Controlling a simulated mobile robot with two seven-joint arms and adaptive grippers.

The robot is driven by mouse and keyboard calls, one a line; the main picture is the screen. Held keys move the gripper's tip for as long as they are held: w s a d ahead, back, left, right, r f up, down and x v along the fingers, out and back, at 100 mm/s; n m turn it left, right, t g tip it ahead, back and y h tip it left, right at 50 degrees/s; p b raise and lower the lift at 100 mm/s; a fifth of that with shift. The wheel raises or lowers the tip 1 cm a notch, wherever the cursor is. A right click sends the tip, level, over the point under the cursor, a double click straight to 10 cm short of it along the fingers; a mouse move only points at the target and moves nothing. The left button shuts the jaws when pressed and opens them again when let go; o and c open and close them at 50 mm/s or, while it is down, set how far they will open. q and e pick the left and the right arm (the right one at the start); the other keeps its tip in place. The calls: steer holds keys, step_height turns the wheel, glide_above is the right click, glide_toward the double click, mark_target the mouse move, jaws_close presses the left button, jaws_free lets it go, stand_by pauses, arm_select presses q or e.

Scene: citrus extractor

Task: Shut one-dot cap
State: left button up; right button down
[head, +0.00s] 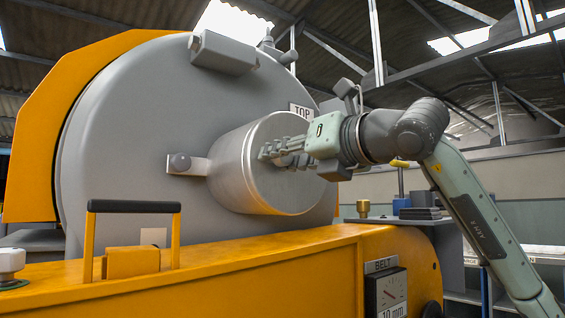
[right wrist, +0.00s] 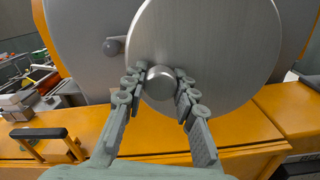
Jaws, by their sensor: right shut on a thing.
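A large round steel cap (head: 232,172) stands out from the front of the grey drum. Its flat metal face (right wrist: 215,45) fills the upper middle of the right wrist view, with a short round knob (right wrist: 160,86) near its lower edge. My right gripper (head: 266,153) is at this face, its fingers on both sides of the knob and shut on it. Its fingers partly hide the knob in the head view. I see no dot mark on the cap, and I cannot tell whether it is fully seated. My left gripper is not in view.
The grey drum (head: 115,150) has a side bracket with a round knob (head: 180,163) left of the cap. Below runs an orange housing (head: 250,270) with a black-topped handle (head: 133,206) and a BELT gauge (head: 386,290). A bench with small items stands at the right.

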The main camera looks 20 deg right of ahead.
steer(key=shift+w+a, duration=0.1)
steer(key=shift+a, duration=0.1)
steer(key=shift+d, duration=0.15)
steer(key=c, duration=1.2)
jaws_free()
steer(key=shift+s+d, duration=0.1)
steer(key=shift+s, duration=0.1)
steer(key=v, duration=1.2)
